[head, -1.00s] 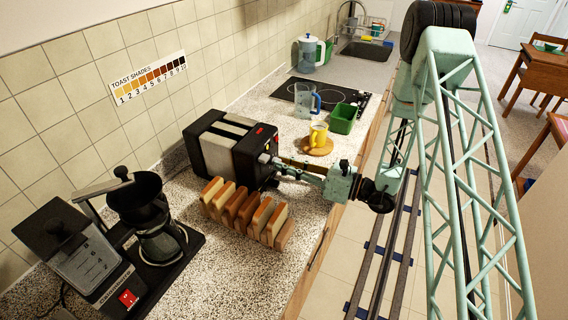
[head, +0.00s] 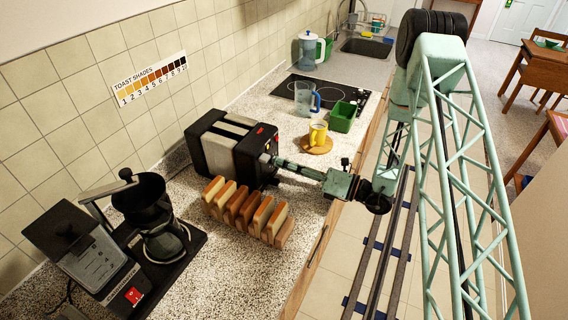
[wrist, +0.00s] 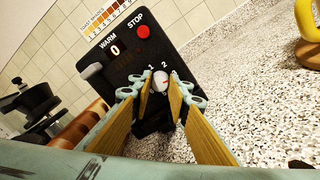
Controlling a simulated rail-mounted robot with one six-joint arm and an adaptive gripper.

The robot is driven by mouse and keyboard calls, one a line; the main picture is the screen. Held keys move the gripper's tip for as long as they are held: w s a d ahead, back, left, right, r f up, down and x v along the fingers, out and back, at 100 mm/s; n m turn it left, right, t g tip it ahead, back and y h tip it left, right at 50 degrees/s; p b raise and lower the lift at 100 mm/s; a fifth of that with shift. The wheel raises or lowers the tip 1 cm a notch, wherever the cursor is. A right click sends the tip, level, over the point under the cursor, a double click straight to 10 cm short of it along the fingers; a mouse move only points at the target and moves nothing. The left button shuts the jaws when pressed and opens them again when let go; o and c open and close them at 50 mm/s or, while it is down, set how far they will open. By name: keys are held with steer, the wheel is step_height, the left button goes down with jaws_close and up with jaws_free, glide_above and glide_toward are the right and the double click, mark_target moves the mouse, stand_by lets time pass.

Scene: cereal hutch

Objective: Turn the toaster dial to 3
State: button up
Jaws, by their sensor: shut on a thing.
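The black toaster (head: 233,148) with light slots stands on the counter, its control face toward my arm. It also fills the top of the wrist view (wrist: 120,45). The pale round dial (wrist: 160,82) is low on that face, with a small red mark and printed 1 and 2 above it; other numbers are hidden or unclear. My gripper (wrist: 161,88) is shut on the dial, one finger on each side. In the head view my gripper (head: 274,161) reaches the toaster face from the right, and the dial is mostly hidden.
A rack of toast slices (head: 243,212) stands close below my gripper. A toast shades chart (head: 150,80) hangs on the tiles.

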steer(key=o, duration=0.8)
steer(key=shift+o, duration=0.2)
steer(key=shift+v, duration=5.95)
steer(key=shift+r, duration=0.1)
